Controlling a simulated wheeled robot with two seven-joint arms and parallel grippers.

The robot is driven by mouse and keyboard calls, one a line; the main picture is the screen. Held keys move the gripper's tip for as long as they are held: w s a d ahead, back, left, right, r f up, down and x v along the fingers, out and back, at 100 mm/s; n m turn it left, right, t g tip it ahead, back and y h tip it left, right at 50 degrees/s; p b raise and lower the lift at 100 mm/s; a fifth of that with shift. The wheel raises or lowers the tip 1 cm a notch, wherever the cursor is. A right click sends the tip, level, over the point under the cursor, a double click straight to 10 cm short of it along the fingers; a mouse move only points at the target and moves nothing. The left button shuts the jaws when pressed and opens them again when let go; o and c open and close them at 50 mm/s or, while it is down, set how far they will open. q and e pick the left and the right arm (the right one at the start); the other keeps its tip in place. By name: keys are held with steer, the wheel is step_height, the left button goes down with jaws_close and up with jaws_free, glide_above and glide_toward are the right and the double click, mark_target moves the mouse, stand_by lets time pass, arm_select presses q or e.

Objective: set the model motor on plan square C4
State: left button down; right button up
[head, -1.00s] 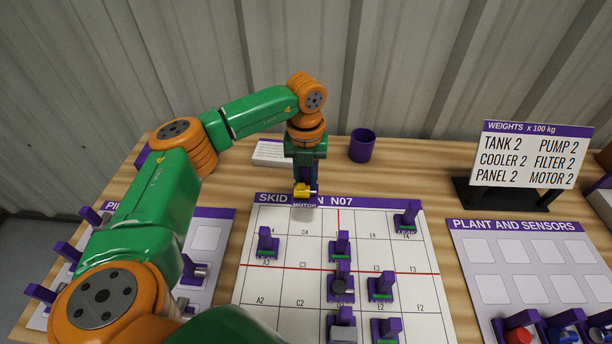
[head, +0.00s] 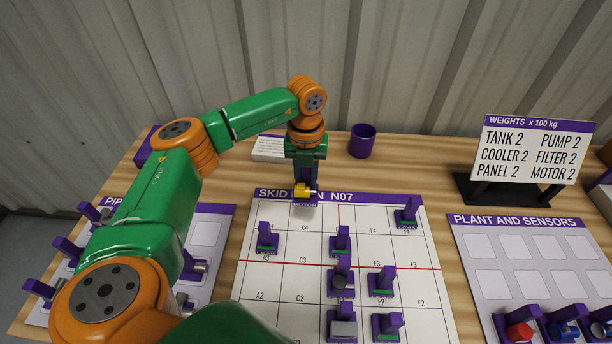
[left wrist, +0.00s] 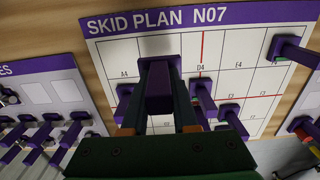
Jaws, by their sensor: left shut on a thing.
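In the left wrist view a purple block (left wrist: 159,85) sits between the fingers of my left gripper (left wrist: 158,100), above the plan (left wrist: 135,55). Square C4 looks bare in the head view. My right gripper is not in view.
Several purple-based models stand on the plan, including one (head: 266,238) left of C4 and one (head: 340,243) to its right. A purple cup (head: 362,141), a white card (head: 270,149) and a weights sign (head: 530,150) stand behind. The plant and sensors board (head: 478,270) lies right.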

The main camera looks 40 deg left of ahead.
mark_target(306, 189)
arm_select(q)
steer(key=shift+f+b, duration=1.1)
steer(key=shift+f, duration=0.7)
steer(key=shift+f+b, duration=0.65)
steer(key=shift+f, duration=0.25)
steer(key=shift+f+b, duration=0.55)
steer(key=shift+f, duration=0.35)
steer(key=shift+f+b, duration=0.4)
steer(key=shift+f, duration=0.3)
steer(key=c, duration=0.6)
jaws_free()
steer(key=shift+r+p, duration=0.65)
